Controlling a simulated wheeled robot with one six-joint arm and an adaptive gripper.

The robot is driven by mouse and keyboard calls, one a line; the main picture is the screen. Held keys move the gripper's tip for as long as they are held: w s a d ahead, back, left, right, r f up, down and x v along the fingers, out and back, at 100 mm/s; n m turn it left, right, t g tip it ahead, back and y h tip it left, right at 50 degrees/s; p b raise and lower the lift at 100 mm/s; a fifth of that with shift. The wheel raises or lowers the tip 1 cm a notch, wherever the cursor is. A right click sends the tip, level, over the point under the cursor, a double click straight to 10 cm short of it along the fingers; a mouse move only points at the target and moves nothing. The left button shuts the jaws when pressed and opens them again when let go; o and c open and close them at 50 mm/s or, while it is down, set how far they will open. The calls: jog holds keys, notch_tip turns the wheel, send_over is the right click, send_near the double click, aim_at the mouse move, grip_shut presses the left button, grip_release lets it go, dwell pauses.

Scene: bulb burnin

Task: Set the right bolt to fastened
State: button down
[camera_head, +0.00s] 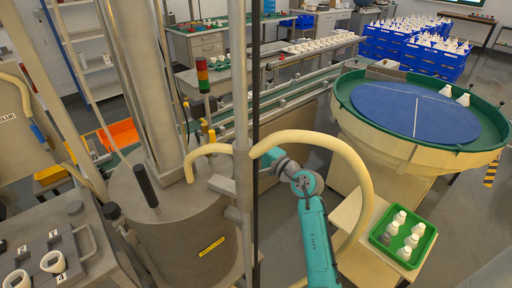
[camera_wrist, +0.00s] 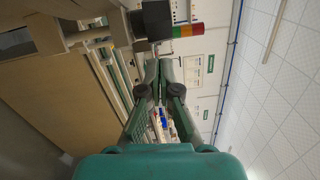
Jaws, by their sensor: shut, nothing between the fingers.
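I cannot make out the right bolt in either view. My gripper (camera_wrist: 161,80) shows in the wrist view with its two dark green fingers close together and nothing held between them. In the head view my teal arm reaches up from the bottom, and its far end passes behind the cream hose (camera_head: 352,165) and the upright pole, so the gripper is hidden there. In the wrist view a dark block (camera_wrist: 151,20) lies just beyond the fingertips in the picture. Whether the gripper touches it I cannot tell.
A large metal drum (camera_head: 185,235) with a black-handled rod stands left of my arm. A round green-rimmed table (camera_head: 415,105) and a green tray (camera_head: 384,238) of white bulbs are at right. A signal tower (camera_head: 202,75) stands behind; it also shows in the wrist view (camera_wrist: 188,30).

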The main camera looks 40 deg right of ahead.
jog(key=shift+w+a+r, duration=0.15)
jog(key=shift+a+r, duration=0.2)
jog(key=shift+a, duration=0.4)
jog(key=shift+a, duration=0.1)
jog(key=shift+r, duration=0.15)
notch_tip(320, 180, up, 10)
dwell(0.5)
jog(key=shift+d+f, duration=0.2)
